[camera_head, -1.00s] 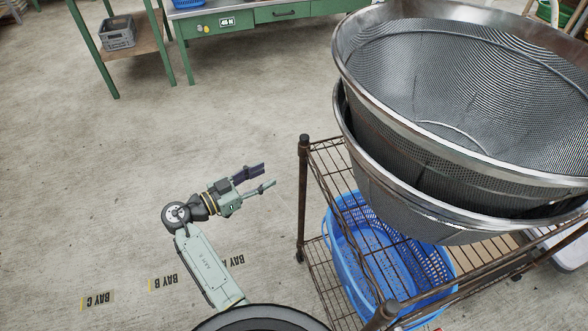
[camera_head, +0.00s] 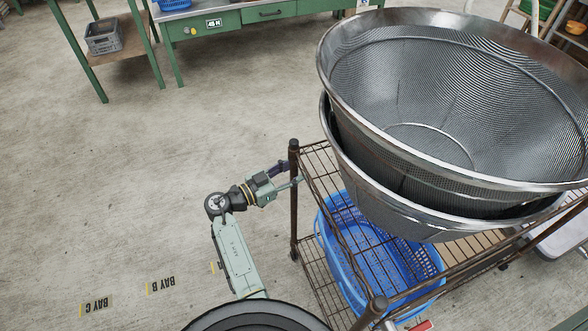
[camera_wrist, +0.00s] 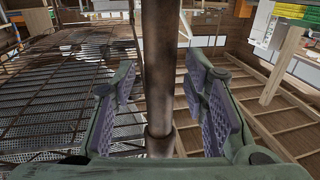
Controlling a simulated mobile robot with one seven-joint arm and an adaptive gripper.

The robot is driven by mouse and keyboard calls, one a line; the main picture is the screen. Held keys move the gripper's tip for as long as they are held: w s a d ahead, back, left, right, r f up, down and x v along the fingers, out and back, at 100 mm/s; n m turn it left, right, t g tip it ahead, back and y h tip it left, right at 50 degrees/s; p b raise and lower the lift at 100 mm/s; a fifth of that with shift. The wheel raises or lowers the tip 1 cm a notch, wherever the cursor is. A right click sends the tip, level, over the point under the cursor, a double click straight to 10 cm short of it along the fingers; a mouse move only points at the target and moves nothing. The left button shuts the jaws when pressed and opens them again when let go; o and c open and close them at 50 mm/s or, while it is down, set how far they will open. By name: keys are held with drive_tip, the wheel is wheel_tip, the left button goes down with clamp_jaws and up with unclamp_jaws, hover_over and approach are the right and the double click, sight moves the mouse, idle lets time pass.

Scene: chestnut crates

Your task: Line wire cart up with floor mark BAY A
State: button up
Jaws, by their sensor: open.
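The wire cart (camera_head: 294,222) stands at the right in the head view, a brown metal rack with wire shelves and corner posts. In the wrist view the post (camera_wrist: 159,80) stands upright between the open finger pads (camera_wrist: 165,105). The pads are apart from it on both sides. A small yellow piece (camera_head: 213,267) shows beside my arm where the BAY A mark lies; its lettering is hidden by my arm.
Large metal sieves (camera_head: 440,110) sit on the cart's top and a blue basket (camera_head: 335,225) on its lower shelf. Floor marks BAY B (camera_head: 161,285) and BAY C (camera_head: 96,306) lie at the left. A green bench (camera_head: 200,50) stands behind; the floor between is clear.

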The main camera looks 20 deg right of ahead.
clamp_jaws()
idle(0.5)
idle(0.3)
